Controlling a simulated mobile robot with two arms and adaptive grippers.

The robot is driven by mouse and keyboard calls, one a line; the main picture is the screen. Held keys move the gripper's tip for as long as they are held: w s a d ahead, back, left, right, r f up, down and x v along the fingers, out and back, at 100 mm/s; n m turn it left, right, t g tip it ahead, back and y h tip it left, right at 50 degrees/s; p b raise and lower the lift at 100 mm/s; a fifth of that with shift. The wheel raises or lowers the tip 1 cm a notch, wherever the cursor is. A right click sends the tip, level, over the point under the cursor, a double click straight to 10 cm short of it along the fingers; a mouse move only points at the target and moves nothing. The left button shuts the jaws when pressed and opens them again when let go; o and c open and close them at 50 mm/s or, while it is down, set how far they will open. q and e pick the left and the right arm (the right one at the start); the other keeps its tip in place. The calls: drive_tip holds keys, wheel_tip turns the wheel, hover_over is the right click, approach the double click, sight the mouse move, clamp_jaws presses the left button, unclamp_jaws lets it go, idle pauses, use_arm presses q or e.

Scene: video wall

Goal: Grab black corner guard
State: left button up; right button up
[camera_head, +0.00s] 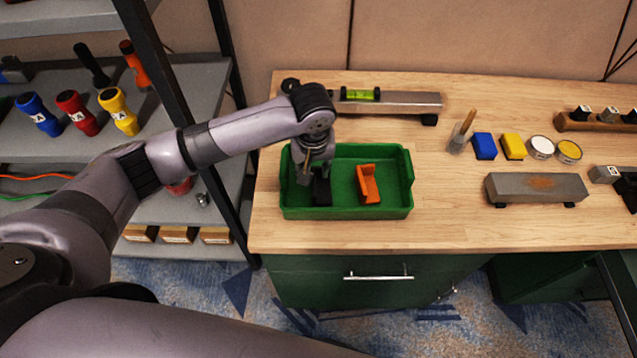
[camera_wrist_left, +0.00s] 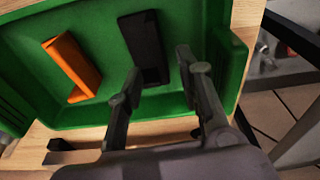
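The black corner guard (camera_head: 322,191) lies in the left part of the green tray (camera_head: 400,208). It also shows in the left wrist view (camera_wrist_left: 146,50), upright in the picture between and beyond the fingertips. An orange corner guard (camera_head: 368,184) lies beside it, to its right in the head view and to its left in the wrist view (camera_wrist_left: 72,66). My left gripper (camera_head: 316,172) points down into the tray over the black guard. In the wrist view its fingers (camera_wrist_left: 160,84) are spread, with nothing held between them. My right gripper is not in view.
The tray walls surround the gripper closely on the left. A level (camera_head: 390,101) lies behind the tray. A grey block (camera_head: 537,188), sponges and tins stand to the right. A shelf with flashlights (camera_head: 78,112) is at left, its black post near my arm.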

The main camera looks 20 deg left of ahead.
sight(314, 181)
use_arm(q)
wheel_tip(314, 181, down, 5)
drive_tip(key=shift+w+f+p, duration=0.1)
drive_tip(key=shift+w+p, duration=0.05)
drive_tip(key=shift+p, duration=0.35)
clamp_jaws()
idle(0.4)
